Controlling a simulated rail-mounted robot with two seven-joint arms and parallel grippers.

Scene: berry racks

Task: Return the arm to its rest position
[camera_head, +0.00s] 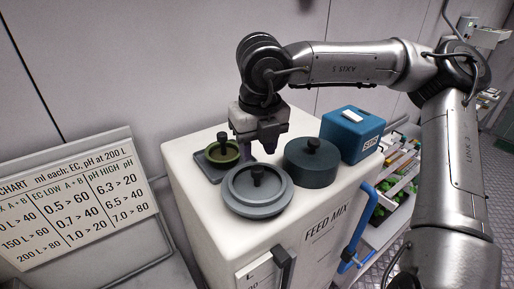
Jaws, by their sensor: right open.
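My right arm comes in from the right, bends high and reaches down over the white feed mix cabinet (205,221). My right gripper (257,148) points downward just above the cabinet top, among the round lidded pots. It is open, and I see nothing held in it. Its fingertips are close to the green pot (222,153) and behind the light grey lid (243,192); I cannot tell whether they touch anything. My left gripper is out of view.
A dark round pot (311,166) and a blue box (350,133) stand on the cabinet's right side. A blue handle (357,226) sticks out of its side. A chart board (75,200) leans at left. Racks with plants (400,178) stand at right. Wall panels rise behind.

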